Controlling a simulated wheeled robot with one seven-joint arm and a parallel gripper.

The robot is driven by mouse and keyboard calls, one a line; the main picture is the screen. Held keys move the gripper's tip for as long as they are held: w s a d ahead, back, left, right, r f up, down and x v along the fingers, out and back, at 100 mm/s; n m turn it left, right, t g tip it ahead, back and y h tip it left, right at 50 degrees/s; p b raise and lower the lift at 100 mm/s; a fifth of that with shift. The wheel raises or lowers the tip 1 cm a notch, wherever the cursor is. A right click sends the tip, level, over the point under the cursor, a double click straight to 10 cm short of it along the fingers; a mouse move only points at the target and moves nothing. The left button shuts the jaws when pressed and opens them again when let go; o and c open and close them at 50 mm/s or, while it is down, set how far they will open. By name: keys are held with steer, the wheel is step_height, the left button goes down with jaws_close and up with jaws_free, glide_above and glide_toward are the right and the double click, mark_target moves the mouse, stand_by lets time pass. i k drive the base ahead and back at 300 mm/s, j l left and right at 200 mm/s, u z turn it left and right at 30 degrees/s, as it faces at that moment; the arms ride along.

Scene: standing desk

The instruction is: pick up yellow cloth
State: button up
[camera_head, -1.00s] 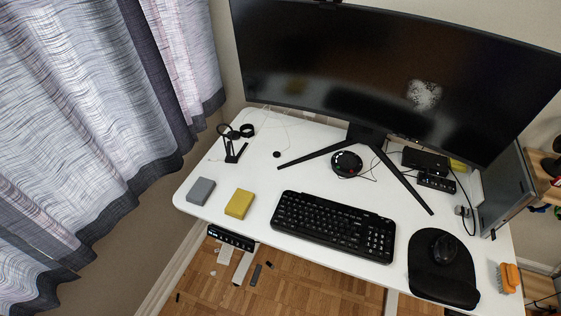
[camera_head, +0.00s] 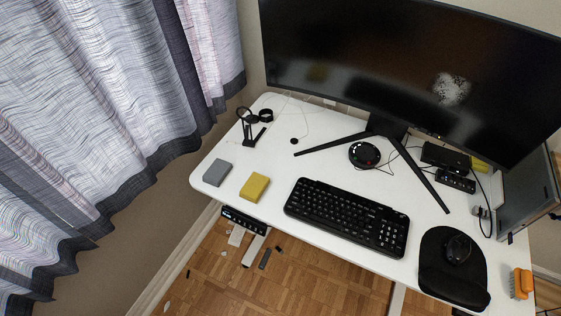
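A yellow cloth (camera_head: 254,187), folded into a small block shape, lies on the white desk (camera_head: 300,165) near its front left edge. It sits between a grey block of similar size and the black keyboard, touching neither. Another yellow thing (camera_head: 480,164) shows partly behind the black boxes at the back right; I cannot tell what it is. My gripper is not in view.
A grey block (camera_head: 216,172) lies left of the cloth, and the keyboard (camera_head: 346,216) lies right. A black stand (camera_head: 252,130) is behind. A large monitor (camera_head: 400,70) spans the back. A mouse (camera_head: 457,248) and orange brush (camera_head: 522,283) are at right. Curtains (camera_head: 90,120) hang left.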

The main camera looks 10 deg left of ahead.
mark_target(254, 187)
steer(key=i+j+u, duration=0.2)
steer(key=j+u, duration=0.2)
steer(key=j, duration=0.15)
steer(key=i+j+u, duration=0.25)
steer(key=j+u, duration=0.15)
steer(key=i+j+u, duration=0.4)
steer(key=k+j, duration=0.05)
steer(key=j, duration=0.05)
